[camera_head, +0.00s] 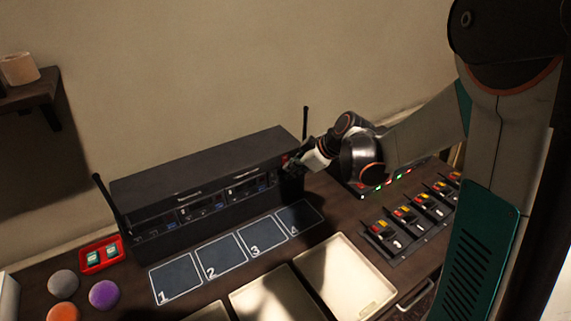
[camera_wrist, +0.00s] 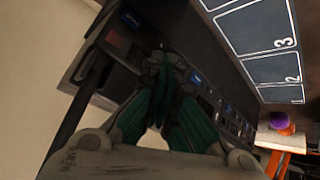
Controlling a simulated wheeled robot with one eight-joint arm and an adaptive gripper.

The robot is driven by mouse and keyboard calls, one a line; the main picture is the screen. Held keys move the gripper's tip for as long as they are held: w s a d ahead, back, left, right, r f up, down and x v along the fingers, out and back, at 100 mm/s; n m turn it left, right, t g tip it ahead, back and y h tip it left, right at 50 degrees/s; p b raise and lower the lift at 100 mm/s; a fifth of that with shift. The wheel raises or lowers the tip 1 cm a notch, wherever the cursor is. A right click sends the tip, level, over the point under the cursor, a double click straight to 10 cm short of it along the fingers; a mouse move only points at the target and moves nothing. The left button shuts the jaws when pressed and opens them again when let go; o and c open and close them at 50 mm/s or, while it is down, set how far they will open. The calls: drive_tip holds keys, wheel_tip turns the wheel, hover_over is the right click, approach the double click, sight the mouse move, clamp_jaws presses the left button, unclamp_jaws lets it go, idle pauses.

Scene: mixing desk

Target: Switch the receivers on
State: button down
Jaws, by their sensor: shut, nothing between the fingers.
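The receivers sit in a long black rack (camera_head: 200,163) against the wall, with an antenna at each end and small blue displays along the front. In the head view my gripper (camera_head: 291,168) is at the right end of the rack's front, where it hides part of the panel. In the wrist view my gripper (camera_wrist: 165,62) is shut and empty, its fingertips in front of the receiver panel (camera_wrist: 117,48). Blue displays show on both sides of the fingertips. Whether the tips touch the panel I cannot tell. The power switches are too small or hidden to make out.
Numbered dark pads (camera_head: 216,257) lie before the rack, with pale trays (camera_head: 345,276) nearer. A red tray (camera_head: 119,251) and coloured round pieces (camera_head: 104,294) lie at left. Several chargers or switch units (camera_head: 405,217) stand at right. A shelf (camera_head: 28,91) hangs at upper left.

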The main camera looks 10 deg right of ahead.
idle(0.4)
drive_tip(key=shift+s+d+r, duration=0.1)
drive_tip(key=shift+s+d, duration=0.05)
drive_tip(key=shift+s, duration=0.5)
drive_tip(key=s, duration=0.1)
drive_tip(key=s+d, duration=0.1)
drive_tip(key=s, duration=0.2)
drive_tip(key=shift+s+d+r+p, duration=0.3)
drive_tip(key=shift+s, duration=0.05)
idle(0.4)
drive_tip(key=s+a+r+m+h+p, duration=0.1)
drive_tip(key=s+a+r+m+h, duration=0.1)
drive_tip(key=s+a+r+m, duration=0.5)
drive_tip(key=s+d+r+m+h, duration=0.1)
drive_tip(key=s+d+m, duration=0.1)
drive_tip(key=s, duration=0.5)
drive_tip(key=s+d+r+m+h+b, duration=0.1)
drive_tip(key=s+d+r+m+h, duration=0.1)
drive_tip(key=s, duration=0.5)
drive_tip(key=shift+d+t, duration=0.4)
drive_tip(key=shift+d, duration=0.3)
